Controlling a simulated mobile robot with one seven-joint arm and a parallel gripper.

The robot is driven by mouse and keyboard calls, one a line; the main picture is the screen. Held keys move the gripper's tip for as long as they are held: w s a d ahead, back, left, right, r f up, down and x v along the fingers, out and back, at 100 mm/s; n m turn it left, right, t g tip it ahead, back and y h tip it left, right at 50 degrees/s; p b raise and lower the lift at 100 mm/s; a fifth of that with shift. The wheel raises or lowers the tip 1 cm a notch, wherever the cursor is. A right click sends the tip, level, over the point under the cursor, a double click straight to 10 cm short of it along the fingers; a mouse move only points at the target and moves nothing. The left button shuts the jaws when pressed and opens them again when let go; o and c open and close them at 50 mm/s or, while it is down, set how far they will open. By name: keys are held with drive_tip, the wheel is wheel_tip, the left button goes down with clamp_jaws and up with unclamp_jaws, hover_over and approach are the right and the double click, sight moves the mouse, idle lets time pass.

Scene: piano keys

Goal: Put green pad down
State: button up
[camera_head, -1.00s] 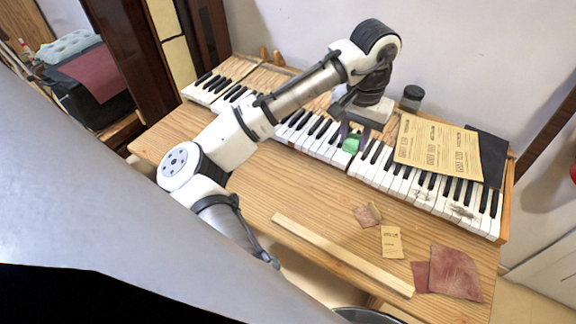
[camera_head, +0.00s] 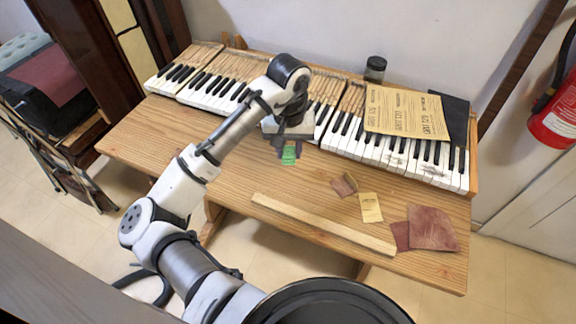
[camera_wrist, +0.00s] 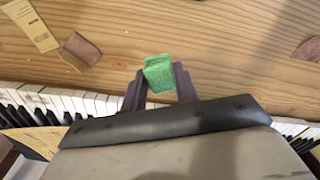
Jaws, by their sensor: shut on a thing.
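The green pad (camera_head: 289,154) is a small bright green block. My gripper (camera_head: 289,149) is shut on it, just in front of the piano keys (camera_head: 395,154). In the wrist view the pad (camera_wrist: 159,73) sits between both dark fingers of my gripper (camera_wrist: 160,84), over bare wood of the table (camera_wrist: 215,45). Whether the pad touches the wood or hangs a little above it I cannot tell. My wrist hides part of the keyboard behind.
A wooden strip (camera_head: 322,225) lies along the table's front. Sandpaper pieces (camera_head: 432,228) and a small tan sheet (camera_head: 371,207) lie at the right. Tan sheets (camera_head: 405,112) cover some keys, and a dark jar (camera_head: 375,69) stands behind. Bare wood is free left of the strip.

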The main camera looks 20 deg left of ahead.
sight(288, 177)
drive_tip(key=shift+f+p, duration=0.35)
drive_tip(key=shift+f, duration=3.2)
drive_tip(key=shift+f, duration=0.1)
drive_tip(key=o, duration=1)
wheel_tip(288, 177, up, 12)
drive_tip(key=shift+f+b, duration=0.1)
drive_tip(key=shift+b, duration=0.65)
drive_tip(key=shift+r, duration=0.25)
